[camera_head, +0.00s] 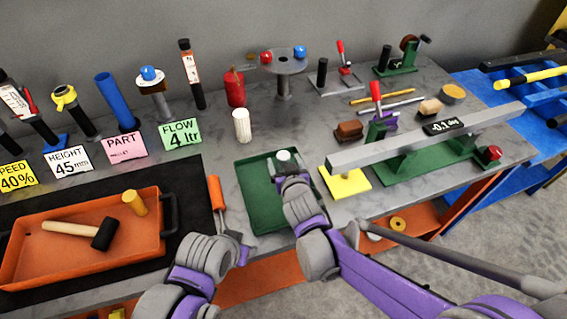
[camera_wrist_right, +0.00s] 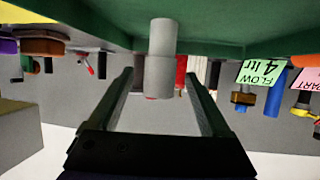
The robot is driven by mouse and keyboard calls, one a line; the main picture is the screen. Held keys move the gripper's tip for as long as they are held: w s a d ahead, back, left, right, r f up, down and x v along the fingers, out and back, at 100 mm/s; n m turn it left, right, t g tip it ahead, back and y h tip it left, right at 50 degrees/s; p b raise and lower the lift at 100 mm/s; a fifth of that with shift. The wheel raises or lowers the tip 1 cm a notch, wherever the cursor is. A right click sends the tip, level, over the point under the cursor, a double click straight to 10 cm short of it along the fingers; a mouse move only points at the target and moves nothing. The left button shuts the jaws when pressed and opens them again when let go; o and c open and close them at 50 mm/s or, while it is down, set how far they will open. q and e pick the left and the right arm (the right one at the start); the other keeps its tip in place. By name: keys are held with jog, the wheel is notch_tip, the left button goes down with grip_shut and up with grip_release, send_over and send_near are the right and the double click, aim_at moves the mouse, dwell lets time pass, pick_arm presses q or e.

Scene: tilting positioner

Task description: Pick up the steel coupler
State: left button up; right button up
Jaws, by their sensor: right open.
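A short pale grey stepped cylinder, which looks like the steel coupler (camera_head: 284,155), stands on the green tray (camera_head: 257,216) in the head view. In the right wrist view, which is upside down, the coupler (camera_wrist_right: 162,58) stands on the green surface between and beyond the two fingers, with gaps on both sides. My right gripper (camera_wrist_right: 160,95) is open and empty there. In the head view my right gripper (camera_head: 287,171) is over the tray just in front of the coupler, partly hidden by its wrist. My left gripper (camera_head: 238,246) is low left of the tray; its jaws are unclear.
An orange tray (camera_head: 70,268) with a mallet (camera_head: 85,232) and a yellow cylinder (camera_head: 134,202) lies at left. An orange-handled tool (camera_head: 217,193) lies beside the green tray. A long grey beam (camera_head: 420,138) on a green base and a yellow pad (camera_head: 345,183) stand to the right.

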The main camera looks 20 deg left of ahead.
jog(key=x, duration=0.2)
jog(key=r+x, duration=0.1)
jog(key=x, duration=0.1)
jog(key=shift+w+a+f, duration=0.15)
jog(key=shift+w, duration=0.25)
jog(key=shift+s, duration=0.1)
jog(key=shift+c, duration=0.2)
grip_shut()
